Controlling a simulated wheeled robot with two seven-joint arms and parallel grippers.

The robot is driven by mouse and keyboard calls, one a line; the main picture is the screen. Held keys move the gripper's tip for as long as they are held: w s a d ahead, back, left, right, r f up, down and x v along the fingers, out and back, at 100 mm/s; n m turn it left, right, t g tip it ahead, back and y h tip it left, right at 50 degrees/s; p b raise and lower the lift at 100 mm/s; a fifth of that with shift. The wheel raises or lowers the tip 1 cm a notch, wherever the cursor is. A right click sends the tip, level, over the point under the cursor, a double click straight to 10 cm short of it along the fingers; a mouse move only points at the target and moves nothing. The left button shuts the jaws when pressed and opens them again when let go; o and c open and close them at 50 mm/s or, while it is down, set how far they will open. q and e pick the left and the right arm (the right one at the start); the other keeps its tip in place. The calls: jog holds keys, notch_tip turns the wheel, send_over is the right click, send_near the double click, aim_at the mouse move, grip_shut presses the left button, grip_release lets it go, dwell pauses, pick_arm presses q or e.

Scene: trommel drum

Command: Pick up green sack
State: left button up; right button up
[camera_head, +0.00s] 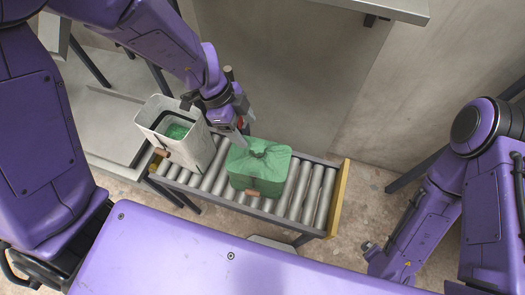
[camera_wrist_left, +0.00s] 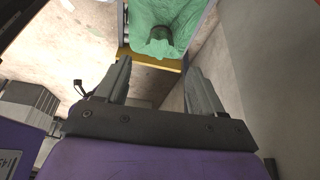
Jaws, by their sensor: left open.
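The green sack (camera_head: 258,172) with a gathered, tied top sits upright on the roller conveyor. My left gripper (camera_head: 244,130) is open and empty, just above and behind the sack, close to its knot. In the left wrist view the sack (camera_wrist_left: 160,14) lies beyond the two spread fingers, with its dark green knot between and past the tips of the left gripper (camera_wrist_left: 158,68). I see a gap between the fingers and the sack there. My right gripper (camera_head: 376,256) is low at the right, far from the sack; its fingers are not clear.
A roller conveyor (camera_head: 310,195) with a yellow end plate (camera_head: 340,198) carries the sack. A pale bin (camera_head: 197,150) with green material inside stands on it, left of the sack. Free rollers lie right of the sack. A grey shelf edge (camera_head: 400,10) is at the top right.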

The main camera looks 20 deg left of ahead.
aim_at(257, 145)
pick_arm(q)
jog(key=x, duration=0.9)
jog(key=shift+d+f, duration=0.15)
jog(key=shift+f, duration=0.1)
grip_shut()
dwell(0.9)
